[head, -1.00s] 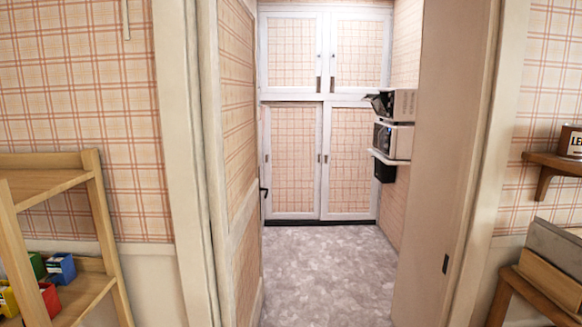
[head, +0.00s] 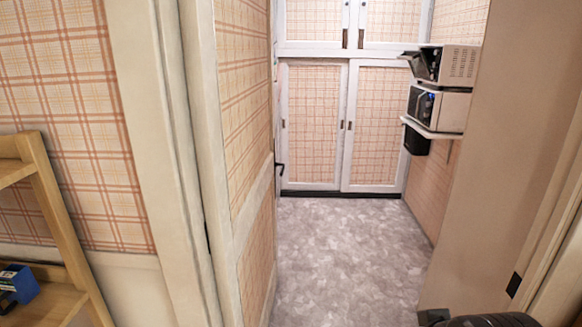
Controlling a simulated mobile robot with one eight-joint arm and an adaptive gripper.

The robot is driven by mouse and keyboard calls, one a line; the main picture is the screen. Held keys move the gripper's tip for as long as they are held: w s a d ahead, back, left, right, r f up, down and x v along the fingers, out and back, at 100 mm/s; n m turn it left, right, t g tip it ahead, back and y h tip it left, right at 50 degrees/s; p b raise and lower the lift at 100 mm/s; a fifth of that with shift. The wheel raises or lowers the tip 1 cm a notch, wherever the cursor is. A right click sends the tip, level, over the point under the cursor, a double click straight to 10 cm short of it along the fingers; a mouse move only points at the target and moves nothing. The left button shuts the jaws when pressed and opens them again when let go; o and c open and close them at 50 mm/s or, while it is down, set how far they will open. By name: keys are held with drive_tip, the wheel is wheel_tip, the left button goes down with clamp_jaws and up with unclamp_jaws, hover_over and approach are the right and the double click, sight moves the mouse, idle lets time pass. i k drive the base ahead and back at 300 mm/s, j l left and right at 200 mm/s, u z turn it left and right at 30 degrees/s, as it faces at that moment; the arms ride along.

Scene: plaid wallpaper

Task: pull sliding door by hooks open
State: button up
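A closet at the far end of the passage has two lower sliding doors, a left door (head: 313,122) and a right door (head: 377,127). Both have white frames and plaid panels and appear closed. Small dark pulls show on their frames, one at the left edge (head: 284,124) and others near the middle seam (head: 349,125). Upper closet doors (head: 392,20) also have dark pulls. Which door the task means is not clear from the view. A dark rounded shape at the bottom right seems to be part of my arm; my gripper's fingers do not show.
A plaid door (head: 245,110) with a black handle (head: 279,168) stands open at left. A beige panel (head: 510,130) borders the right, with microwaves (head: 440,108) on a wall shelf (head: 430,130). A wooden shelf (head: 62,225) is front left. The grey floor (head: 345,250) between is clear.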

sight(313, 103)
drive_tip(key=i, duration=5.95)
